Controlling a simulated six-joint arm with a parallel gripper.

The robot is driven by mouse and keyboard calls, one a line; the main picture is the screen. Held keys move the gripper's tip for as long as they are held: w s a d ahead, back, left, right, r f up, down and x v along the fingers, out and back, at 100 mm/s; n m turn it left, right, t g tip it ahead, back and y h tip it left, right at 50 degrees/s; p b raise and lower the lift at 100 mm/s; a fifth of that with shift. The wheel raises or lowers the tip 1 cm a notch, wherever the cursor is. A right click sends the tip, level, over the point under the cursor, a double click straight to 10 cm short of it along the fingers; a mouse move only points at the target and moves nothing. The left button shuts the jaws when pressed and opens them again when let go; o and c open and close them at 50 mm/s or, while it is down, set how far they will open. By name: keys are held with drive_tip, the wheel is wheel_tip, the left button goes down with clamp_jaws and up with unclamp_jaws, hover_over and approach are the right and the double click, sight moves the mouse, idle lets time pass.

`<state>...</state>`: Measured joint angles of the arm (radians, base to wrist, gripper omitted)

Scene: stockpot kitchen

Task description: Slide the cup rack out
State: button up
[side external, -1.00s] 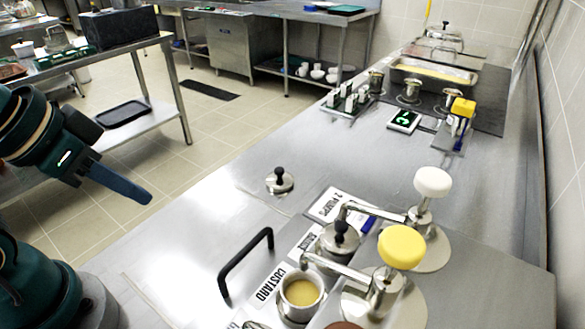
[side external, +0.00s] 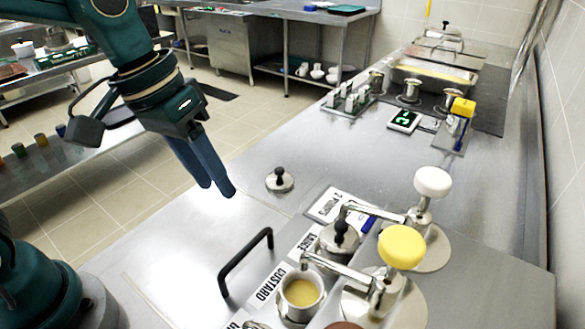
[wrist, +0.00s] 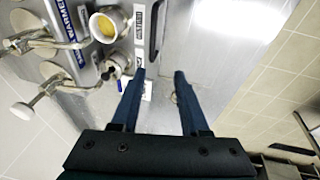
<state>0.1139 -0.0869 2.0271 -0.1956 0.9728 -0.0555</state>
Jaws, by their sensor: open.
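The cup rack (side external: 268,288) sits at the front edge of the counter, with white label strips reading CUSTARD and others. A black bar handle (side external: 245,262) stands at its front side; it also shows in the wrist view (wrist: 154,36). A metal cup of yellow custard (side external: 301,292) and a lidded cup with a black knob (side external: 340,238) stand behind the labels. My gripper (side external: 218,189) is open and empty, pointing down, above and beyond the handle, not touching it. In the wrist view its fingers (wrist: 159,73) are apart, with the handle ahead of them.
Pumps with a yellow knob (side external: 402,247) and a white knob (side external: 432,182) stand behind the cups. A loose lid (side external: 280,180) lies on the counter near my gripper. The counter (side external: 320,150) between it and the items at the back is clear.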

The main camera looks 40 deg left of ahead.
drive_tip(key=g, duration=0.2)
approach(248, 246)
drive_tip(key=f, duration=0.2)
drive_tip(key=shift+w+d+f, duration=0.1)
drive_tip(key=shift+d+f, duration=0.1)
drive_tip(key=shift+f, duration=0.75)
drive_tip(key=shift+d+f, duration=0.2)
drive_tip(key=shift+f, duration=0.75)
drive_tip(key=shift+d+f, duration=0.2)
drive_tip(key=shift+f, duration=0.75)
clamp_jaws()
